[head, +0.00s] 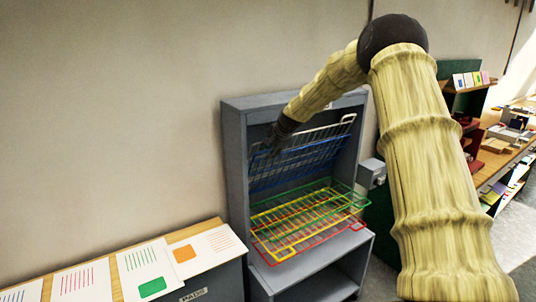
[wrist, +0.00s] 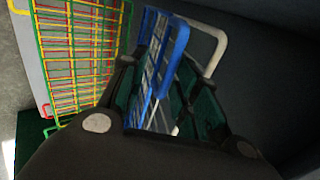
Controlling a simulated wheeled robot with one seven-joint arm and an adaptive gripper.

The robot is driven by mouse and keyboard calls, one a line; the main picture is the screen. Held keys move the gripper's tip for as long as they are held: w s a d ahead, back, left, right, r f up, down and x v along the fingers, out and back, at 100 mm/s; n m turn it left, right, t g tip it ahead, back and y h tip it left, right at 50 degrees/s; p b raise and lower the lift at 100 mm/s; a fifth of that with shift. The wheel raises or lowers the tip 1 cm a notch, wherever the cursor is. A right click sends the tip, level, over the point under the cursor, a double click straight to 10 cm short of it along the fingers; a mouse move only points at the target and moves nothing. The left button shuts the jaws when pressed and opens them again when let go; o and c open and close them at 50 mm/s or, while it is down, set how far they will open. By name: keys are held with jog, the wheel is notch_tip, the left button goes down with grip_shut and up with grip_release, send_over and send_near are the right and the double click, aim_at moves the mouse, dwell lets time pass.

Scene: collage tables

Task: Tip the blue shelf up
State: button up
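The blue shelf (head: 300,165) is a wire rack in the grey cabinet, tilted steeply up just below the tilted white shelf (head: 318,134). My gripper (head: 272,143) is at the left end of these two racks, partly hidden against the dark cabinet inside. In the wrist view, the blue shelf's rail (wrist: 177,42) runs between my two spread fingers, with the white shelf's bar (wrist: 218,42) beside it. The fingers look apart, with a gap between their dark green pads. Whether a pad touches the blue rail is hard to see.
Green (head: 352,194), yellow and red (head: 276,262) wire shelves lie low in the grey cabinet (head: 236,170), sticking out in front. A table with printed sheets (head: 88,283) is at the left. A grey box (head: 371,172) is on the cabinet's right side.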

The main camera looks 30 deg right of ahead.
jog(key=v, duration=0.9)
jog(key=shift+s, duration=0.2)
dwell(0.3)
